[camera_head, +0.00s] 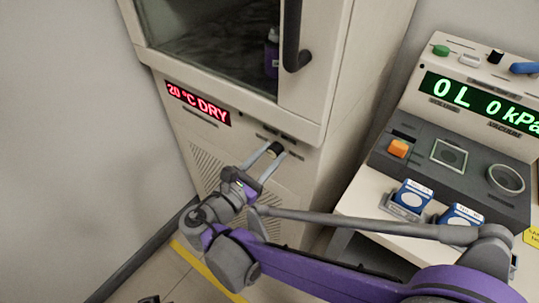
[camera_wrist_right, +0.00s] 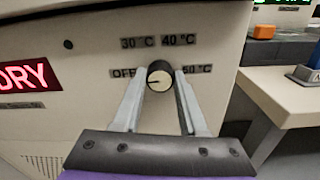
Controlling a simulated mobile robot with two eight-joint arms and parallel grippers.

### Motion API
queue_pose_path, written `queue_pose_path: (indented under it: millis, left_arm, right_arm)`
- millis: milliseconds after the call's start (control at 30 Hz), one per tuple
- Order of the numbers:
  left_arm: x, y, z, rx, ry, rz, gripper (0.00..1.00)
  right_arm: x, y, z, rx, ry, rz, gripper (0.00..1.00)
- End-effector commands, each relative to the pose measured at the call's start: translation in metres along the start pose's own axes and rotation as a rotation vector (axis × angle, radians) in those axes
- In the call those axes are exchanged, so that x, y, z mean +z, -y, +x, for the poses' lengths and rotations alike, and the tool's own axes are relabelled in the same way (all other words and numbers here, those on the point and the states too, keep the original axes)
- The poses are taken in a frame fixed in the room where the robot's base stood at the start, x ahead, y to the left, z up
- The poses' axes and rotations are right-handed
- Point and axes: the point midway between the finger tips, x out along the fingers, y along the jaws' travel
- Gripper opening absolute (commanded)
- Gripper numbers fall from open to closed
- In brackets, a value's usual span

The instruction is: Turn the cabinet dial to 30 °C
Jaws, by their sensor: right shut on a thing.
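The cabinet dial (camera_head: 275,148) is a small knob with a black rim and a pale face on the cabinet (camera_head: 310,115) front, below the door. In the right wrist view the dial (camera_wrist_right: 159,76) sits among the labels OFF, 30 °C, 40 °C and 50 °C. Its dark mark points left, about toward OFF. My right gripper (camera_head: 273,153) is shut on the dial, one finger on each side, also in the right wrist view (camera_wrist_right: 160,84). The red display (camera_head: 198,103) reads 20 °C DRY. I do not see my left gripper.
A door handle (camera_head: 293,40) hangs above the dial, and a purple bottle (camera_head: 272,53) shows behind the glass. To the right stands a bench with a control panel (camera_head: 480,105), an orange button (camera_head: 398,148) and blue-topped containers (camera_head: 412,193). The floor at lower left looks mostly clear.

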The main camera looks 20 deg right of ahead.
Motion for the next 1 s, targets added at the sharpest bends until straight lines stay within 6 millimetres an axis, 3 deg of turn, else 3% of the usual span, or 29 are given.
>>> queue_pose_path:
  millis: [367,1000]
  left_arm:
    - [-0.002,0.0,-0.009,0.0,-0.002,0.0,0.0]
    - [-0.012,0.0,-0.046,0.0,-0.014,0.0,0.0]
  right_arm:
    - [0.001,0.0,0.0,0.0,0.0,0.095,0.0]
    - [0.001,0.0,0.0,0.001,0.004,0.656,0.0]
